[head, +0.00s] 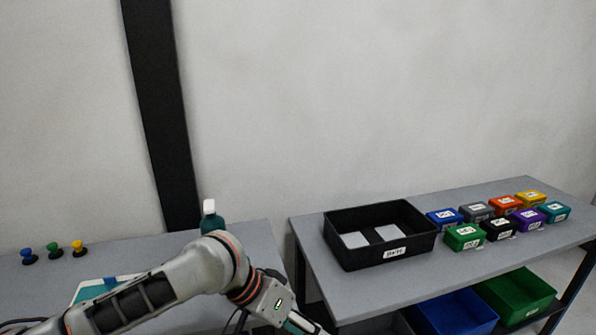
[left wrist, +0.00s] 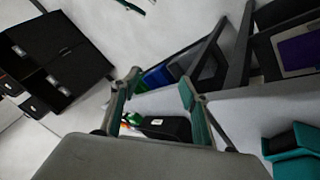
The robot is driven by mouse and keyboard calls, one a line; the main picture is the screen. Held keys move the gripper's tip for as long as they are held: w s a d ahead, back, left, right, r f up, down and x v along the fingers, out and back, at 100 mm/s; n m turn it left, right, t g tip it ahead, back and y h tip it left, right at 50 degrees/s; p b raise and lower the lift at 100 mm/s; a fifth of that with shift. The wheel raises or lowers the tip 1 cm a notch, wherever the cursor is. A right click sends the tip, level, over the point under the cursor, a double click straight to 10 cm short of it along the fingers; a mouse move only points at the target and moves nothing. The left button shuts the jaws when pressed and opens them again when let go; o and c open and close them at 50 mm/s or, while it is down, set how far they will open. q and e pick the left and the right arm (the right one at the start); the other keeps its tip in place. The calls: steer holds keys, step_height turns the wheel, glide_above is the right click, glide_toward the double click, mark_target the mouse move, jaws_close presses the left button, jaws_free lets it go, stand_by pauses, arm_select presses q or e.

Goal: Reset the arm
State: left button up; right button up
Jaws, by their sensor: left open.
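My left arm (head: 170,287) reaches in from the lower left in the head view and bends over the gap between the two tables. My left gripper (head: 303,322) is at the bottom edge of that view, partly cut off, below the front of the right table. In the left wrist view its two green-lined fingers (left wrist: 160,88) stand apart, with nothing seen held between them. Blue and green things show beyond the fingers. My right gripper is in neither view.
The right table (head: 400,285) carries a black tray (head: 345,257) with two white squares inside and several coloured boxes (head: 464,237). Blue (head: 458,314) and green (head: 520,296) bins stand below. The left table (head: 262,240) holds a teal bottle (head: 211,222) and small coloured knobs (head: 53,251).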

arm_select(q)
step_height(320, 180, down, 6)
steer(key=w+d+f+n+t+h, duration=0.1)
steer(key=w+d+n+t+h, duration=0.1)
steer(key=t+h, duration=0.15)
steer(key=s+a+f+n+t+y, duration=0.1)
steer(key=a+f+n+t+y, duration=0.15)
steer(key=a+f+t, duration=0.4)
steer(key=s+a+f+m+y, duration=0.1)
steer(key=s+a+f+y, duration=0.1)
steer(key=s+a+f, duration=0.4)
steer(key=s+a+f+y, duration=0.3)
steer(key=s+a+f, duration=0.4)
steer(key=a, duration=0.4)
steer(key=shift+a+m+y, duration=0.3)
steer(key=shift+m, duration=0.05)
